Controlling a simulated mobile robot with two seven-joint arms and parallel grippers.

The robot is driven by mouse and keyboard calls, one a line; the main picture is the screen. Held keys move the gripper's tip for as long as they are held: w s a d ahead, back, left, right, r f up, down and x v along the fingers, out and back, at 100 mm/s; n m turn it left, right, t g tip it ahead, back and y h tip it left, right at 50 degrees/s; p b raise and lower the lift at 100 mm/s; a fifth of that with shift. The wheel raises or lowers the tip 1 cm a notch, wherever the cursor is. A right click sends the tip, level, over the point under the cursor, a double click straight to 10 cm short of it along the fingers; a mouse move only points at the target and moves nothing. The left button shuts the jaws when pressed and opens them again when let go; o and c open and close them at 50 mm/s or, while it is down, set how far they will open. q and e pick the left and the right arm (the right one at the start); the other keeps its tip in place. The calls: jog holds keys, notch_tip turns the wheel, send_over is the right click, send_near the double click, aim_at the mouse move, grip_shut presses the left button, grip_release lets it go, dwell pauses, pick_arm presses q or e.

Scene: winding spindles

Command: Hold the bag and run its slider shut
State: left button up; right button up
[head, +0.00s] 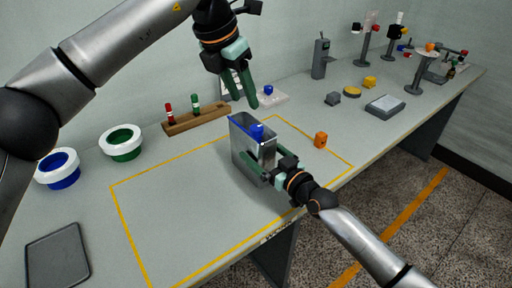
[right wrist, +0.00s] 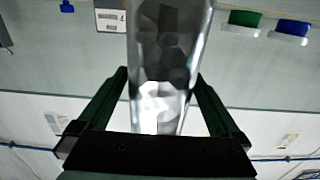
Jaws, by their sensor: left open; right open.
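A shiny, see-through bag (head: 268,150) stands upright inside the yellow outline on the table, with a blue strip along its top edge. A blue slider (head: 257,130) sits on that edge, toward its right end. My left gripper (head: 246,101) is open, pointing down just above and behind the bag's top. My right gripper (head: 266,171) is open low at the bag's near right side. In the right wrist view, its two fingers (right wrist: 160,80) stand apart on either side of the bag (right wrist: 168,60); gaps show on both sides.
An orange block (head: 320,140) lies right of the bag. A wooden rack (head: 197,120) with red and green pieces stands behind. White-rimmed green (head: 121,143) and blue (head: 57,168) rings and a dark tray (head: 57,256) are left. The outlined area left of the bag is clear.

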jog(key=shift+x, duration=1.25)
jog(key=shift+c, duration=0.4)
